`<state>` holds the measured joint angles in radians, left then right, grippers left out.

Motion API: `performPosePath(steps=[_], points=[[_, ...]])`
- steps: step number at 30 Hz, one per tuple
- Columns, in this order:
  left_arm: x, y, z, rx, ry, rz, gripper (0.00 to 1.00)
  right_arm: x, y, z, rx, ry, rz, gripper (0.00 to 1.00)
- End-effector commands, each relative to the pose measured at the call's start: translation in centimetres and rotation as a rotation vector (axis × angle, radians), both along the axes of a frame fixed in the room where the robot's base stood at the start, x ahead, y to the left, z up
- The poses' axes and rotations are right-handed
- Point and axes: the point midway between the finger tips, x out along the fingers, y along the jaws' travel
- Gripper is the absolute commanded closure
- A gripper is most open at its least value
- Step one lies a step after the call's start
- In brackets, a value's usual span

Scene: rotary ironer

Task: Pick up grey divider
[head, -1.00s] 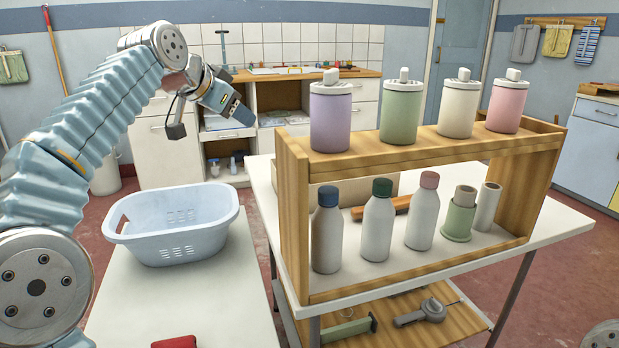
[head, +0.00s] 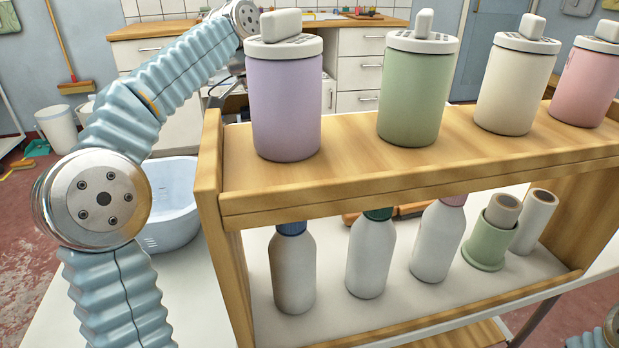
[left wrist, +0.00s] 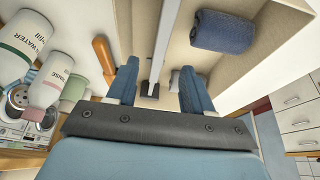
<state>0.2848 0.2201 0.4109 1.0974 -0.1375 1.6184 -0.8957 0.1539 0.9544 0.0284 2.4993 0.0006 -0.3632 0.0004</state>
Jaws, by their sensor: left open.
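In the left wrist view, a thin light grey divider (left wrist: 165,40) stands on edge inside a beige box (left wrist: 265,40). My left gripper (left wrist: 160,68) is open, with its two blue fingers on either side of the divider. The divider seems to lie in the gap between them, and I cannot tell whether either finger touches it. In the head view, my left arm reaches behind the wooden rack, and its gripper and the divider are hidden there. My right gripper is out of view.
A blue rolled cloth (left wrist: 222,31) lies in the box beside the divider. The wooden rack (head: 420,175) holds canisters above and bottles (head: 292,270) below, close to my left arm. A pale blue basket (head: 170,215) stands at left.

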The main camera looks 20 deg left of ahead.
Motion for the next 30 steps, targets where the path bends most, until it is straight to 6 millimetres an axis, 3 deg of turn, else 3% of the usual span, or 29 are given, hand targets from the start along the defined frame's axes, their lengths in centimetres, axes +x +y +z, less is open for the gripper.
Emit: performPosePath(steps=[1, 4, 13, 19, 30], points=[[0.2, -0.3, -1.5, 0.0, 0.003, 0.0, 0.49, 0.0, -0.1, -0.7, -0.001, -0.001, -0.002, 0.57], [0.7, -0.9, -3.4, 0.0, 0.003, 0.0, 0.49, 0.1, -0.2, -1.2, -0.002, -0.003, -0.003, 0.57], [1.5, -1.9, -6.1, 0.0, 0.001, 0.002, 0.49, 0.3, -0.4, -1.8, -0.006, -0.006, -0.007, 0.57], [2.2, -2.7, -9.2, 0.001, 0.001, 0.001, 0.49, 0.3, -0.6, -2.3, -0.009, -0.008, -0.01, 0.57], [2.5, -3.1, -10.1, 0.0, -0.001, 0.003, 0.52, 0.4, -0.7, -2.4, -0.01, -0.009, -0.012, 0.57]])
